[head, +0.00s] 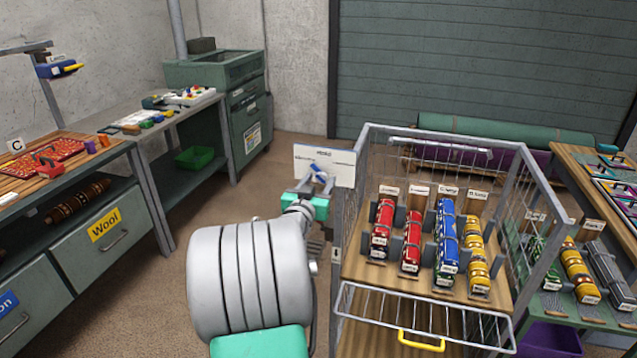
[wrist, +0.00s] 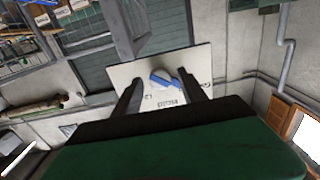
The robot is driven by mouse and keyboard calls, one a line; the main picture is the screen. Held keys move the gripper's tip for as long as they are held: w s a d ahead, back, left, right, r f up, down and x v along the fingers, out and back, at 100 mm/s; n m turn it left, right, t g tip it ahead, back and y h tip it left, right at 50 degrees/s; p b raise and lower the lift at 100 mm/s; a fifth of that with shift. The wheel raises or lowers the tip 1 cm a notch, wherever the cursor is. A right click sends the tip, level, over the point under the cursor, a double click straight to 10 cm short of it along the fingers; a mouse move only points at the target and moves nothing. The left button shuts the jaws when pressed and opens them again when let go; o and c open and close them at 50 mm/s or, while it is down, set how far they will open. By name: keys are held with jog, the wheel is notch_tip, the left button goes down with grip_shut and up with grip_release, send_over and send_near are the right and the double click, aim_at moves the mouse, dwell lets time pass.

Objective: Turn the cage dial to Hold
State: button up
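The cage dial (head: 318,172) is a blue knob on a white plate (head: 342,167) at the cage's far left corner post. In the wrist view the blue knob (wrist: 165,78) lies slanted on the plate (wrist: 120,72). The plate carries small dark labels, too small to read surely, so I cannot tell which label the knob points at. My gripper (wrist: 160,82) is open, its two dark fingers apart on either side of the knob in the picture. I cannot tell whether they touch it. In the head view my gripper (head: 308,188) is just in front of the plate, partly hiding the knob's lower side.
The wire cage (head: 366,200) stands right of my arm, holding red, blue and yellow rolls. Its front flap has a yellow handle (head: 421,341). A bench with drawers (head: 105,235) stands left. Open floor (head: 290,150) lies between bench and cage.

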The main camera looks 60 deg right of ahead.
grip_shut()
dwell(0.3)
jog(key=shift+f+b, duration=0.2)
jog(key=shift+b, duration=0.5)
jog(key=shift+f+m+b, duration=0.2)
jog(key=shift+m+b, duration=0.4)
jog(key=shift+b, duration=0.6)
jog(key=m+b, duration=0.7)
jog(key=b, duration=0.9)
jog(key=m+b, duration=0.1)
jog(key=b, duration=0.2)
jog(key=shift+r+m, duration=0.25)
jog(key=shift+m, duration=0.15)
jog(key=shift+r, duration=0.1)
